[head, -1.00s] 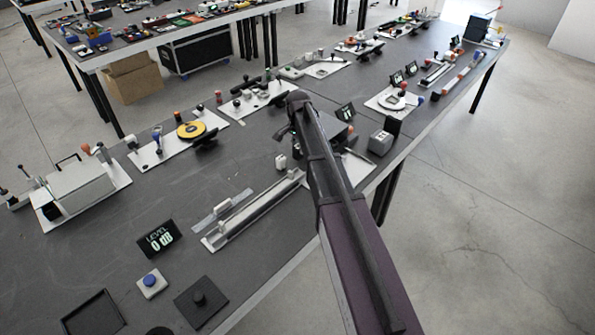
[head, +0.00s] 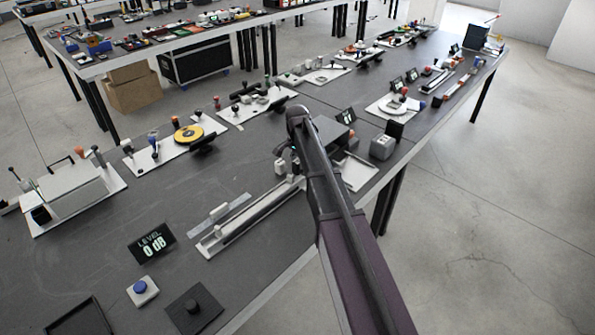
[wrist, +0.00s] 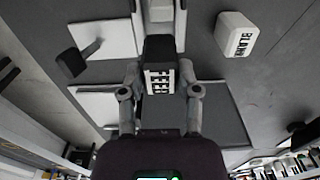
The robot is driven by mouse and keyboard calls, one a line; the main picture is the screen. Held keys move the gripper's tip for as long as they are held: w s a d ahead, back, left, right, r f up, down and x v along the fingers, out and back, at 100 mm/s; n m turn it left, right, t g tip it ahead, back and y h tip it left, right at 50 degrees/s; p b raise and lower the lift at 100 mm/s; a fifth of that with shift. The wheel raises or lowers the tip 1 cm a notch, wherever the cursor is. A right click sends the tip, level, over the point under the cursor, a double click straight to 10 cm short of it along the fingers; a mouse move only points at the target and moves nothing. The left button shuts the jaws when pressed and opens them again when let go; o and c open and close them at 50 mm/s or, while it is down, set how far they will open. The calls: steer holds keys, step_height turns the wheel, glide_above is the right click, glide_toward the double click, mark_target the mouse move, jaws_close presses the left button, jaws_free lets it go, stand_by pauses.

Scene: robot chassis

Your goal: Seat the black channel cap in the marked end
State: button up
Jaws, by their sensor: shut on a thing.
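My gripper (wrist: 160,92) shows in the wrist view with its two fingers closed around a black block, the black cap (wrist: 158,50), whose near face carries a white "FEED" label. A pale strip that looks like the channel lies beyond it at the top; whether the cap touches it I cannot tell. In the head view the long pale channel (head: 245,222) lies on the bench, and my gripper is at its far right end, mostly hidden by my arm. The cap is not clear there. A white block marked "BLANK" (wrist: 236,35) stands apart at the right in the wrist view.
A black "LEVEL 0 dB" display (head: 152,243), a blue button box (head: 142,290) and a black knob plate (head: 193,310) stand near the channel's near end. A grey box (head: 383,147) is right of my arm.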

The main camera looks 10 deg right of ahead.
mark_target(298, 169)
steer(key=shift+f, duration=0.1)
steer(key=shift+f+b, duration=1.8)
steer(key=shift+b, duration=0.1)
steer(key=shift+f, duration=0.15)
steer(key=o, duration=1)
steer(key=shift+o, duration=0.2)
step_height(298, 169, up, 12)
steer(key=p, duration=1.2)
steer(key=shift+r, duration=0.2)
